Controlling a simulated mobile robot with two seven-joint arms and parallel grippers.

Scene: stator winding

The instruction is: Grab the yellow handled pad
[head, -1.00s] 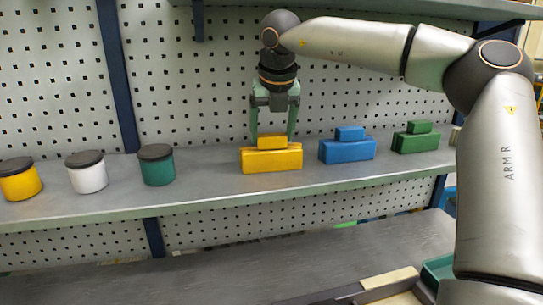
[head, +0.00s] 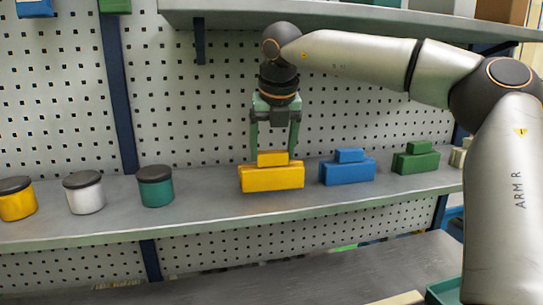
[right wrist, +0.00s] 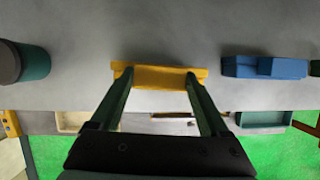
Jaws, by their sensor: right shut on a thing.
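The yellow handled pad (head: 272,179) is at the middle of the grey shelf in the head view. It is a wide block with a smaller block as a handle on top. My right gripper (head: 274,154) points down over it and is shut on its handle, one finger at each end. The pad also shows between the fingertips (right wrist: 158,77) in the right wrist view. I cannot tell clearly whether its underside touches the shelf. My left gripper is not in view.
A blue pad (head: 347,172) and a green pad (head: 416,163) stand to the right on the shelf (head: 215,210). Yellow, white and green lidded cans (head: 156,190) stand to the left. A perforated wall (head: 220,110) is behind, and an upper shelf (head: 350,18) overhangs.

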